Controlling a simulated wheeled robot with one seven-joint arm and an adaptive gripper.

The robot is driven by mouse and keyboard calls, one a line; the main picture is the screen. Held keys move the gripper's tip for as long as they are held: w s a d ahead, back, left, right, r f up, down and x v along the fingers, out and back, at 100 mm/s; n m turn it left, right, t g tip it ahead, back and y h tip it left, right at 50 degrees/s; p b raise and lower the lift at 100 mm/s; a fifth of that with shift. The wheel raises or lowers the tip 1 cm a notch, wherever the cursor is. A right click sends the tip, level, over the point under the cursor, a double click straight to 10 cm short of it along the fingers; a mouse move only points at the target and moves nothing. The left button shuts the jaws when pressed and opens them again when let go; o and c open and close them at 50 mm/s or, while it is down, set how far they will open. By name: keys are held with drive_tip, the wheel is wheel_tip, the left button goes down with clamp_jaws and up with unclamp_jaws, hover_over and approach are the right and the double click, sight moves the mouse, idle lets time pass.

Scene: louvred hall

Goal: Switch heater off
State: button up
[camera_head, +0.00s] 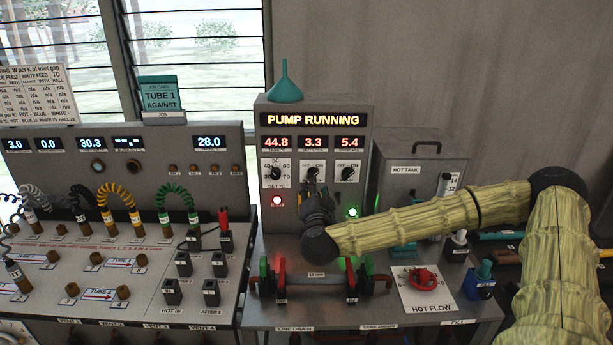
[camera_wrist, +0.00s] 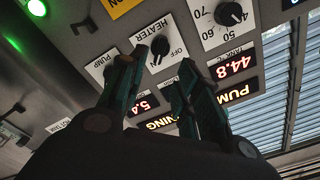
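The heater knob (camera_wrist: 160,45) is black, on a white plate marked HEATER and OFF in the wrist view. In the head view the heater switch plate (camera_head: 313,168) is the middle one under the displays, its lower part covered by my gripper. My gripper (camera_head: 317,190) is at the panel just below that knob. In the wrist view my gripper (camera_wrist: 165,60) has its two fingers apart with nothing between them, and the knob lies just beyond the tips. I cannot tell whether a finger touches it. The knob's exact setting is unclear.
The temperature knob (camera_head: 276,173) and another on/off knob (camera_head: 348,173) flank the heater knob closely. The display (camera_head: 313,120) reads PUMP RUNNING. Red- and green-handled valves (camera_head: 282,275) stand below; the hot tank (camera_head: 410,168) is right.

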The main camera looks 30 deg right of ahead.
sight(316, 174)
drive_tip(key=x, duration=0.3)
drive_tip(key=b+x, duration=0.1)
drive_tip(key=x, duration=0.3)
drive_tip(key=shift+d+r, duration=0.2)
drive_tip(key=shift+d, duration=0.1)
drive_tip(key=shift+w+a+f, duration=0.1)
drive_tip(key=shift+w+f, duration=0.4)
drive_tip(key=shift+w, duration=0.35)
drive_tip(key=shift+s+r, duration=0.15)
drive_tip(key=shift+s, duration=0.15)
drive_tip(key=shift+c, duration=0.5)
drive_tip(key=shift+s+r, duration=0.15)
drive_tip(key=c, duration=0.3)
clamp_jaws()
